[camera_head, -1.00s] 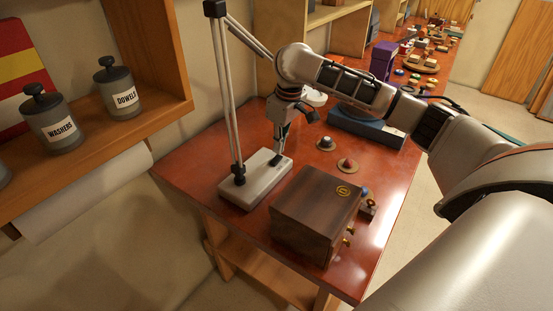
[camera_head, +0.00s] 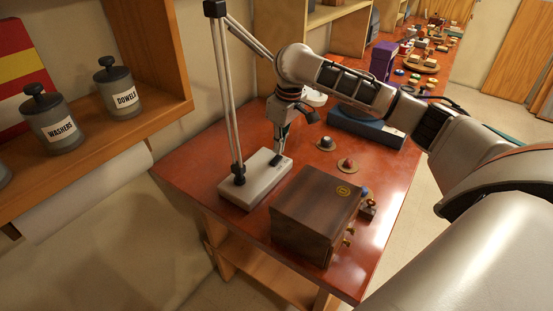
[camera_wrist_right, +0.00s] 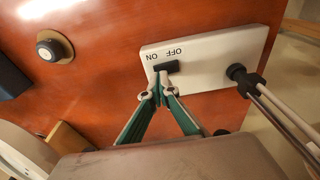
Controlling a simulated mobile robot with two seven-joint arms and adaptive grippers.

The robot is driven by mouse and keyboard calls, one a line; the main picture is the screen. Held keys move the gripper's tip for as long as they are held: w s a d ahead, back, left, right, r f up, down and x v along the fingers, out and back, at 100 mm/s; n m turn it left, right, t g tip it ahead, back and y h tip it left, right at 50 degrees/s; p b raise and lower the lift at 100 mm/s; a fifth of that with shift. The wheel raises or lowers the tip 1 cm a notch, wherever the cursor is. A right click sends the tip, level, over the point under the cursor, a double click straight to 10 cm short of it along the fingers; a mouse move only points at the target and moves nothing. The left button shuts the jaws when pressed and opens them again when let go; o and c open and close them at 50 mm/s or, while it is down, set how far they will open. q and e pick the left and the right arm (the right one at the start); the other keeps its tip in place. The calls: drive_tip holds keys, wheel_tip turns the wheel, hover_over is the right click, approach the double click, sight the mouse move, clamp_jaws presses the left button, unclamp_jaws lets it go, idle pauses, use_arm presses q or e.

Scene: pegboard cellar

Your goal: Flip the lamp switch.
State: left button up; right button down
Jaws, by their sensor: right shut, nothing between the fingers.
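The lamp's white base (camera_head: 240,190) stands on the red-brown bench, with thin metal rods rising to a black joint (camera_head: 214,9). In the right wrist view the base (camera_wrist_right: 215,62) carries a black rocker switch (camera_wrist_right: 168,67) beside upside-down ON and OFF labels. My right gripper (camera_head: 279,157) points down over the switch end of the base. In the wrist view its fingertips (camera_wrist_right: 158,85) are together and empty, right at the switch's edge. I cannot tell whether they touch it. The switch is largely hidden in the head view. My left gripper is not in view.
A dark wooden box (camera_head: 312,212) stands on the bench in front of the lamp. Two round knob-like pieces (camera_head: 326,144) (camera_head: 347,164) lie behind it. A blue case (camera_head: 368,127) sits farther back. A shelf with labelled jars (camera_head: 118,90) is at left.

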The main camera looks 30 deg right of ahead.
sight(279, 157)
drive_tip(key=shift+f, duration=0.95)
idle(0.4)
drive_tip(key=shift+r, duration=3.55)
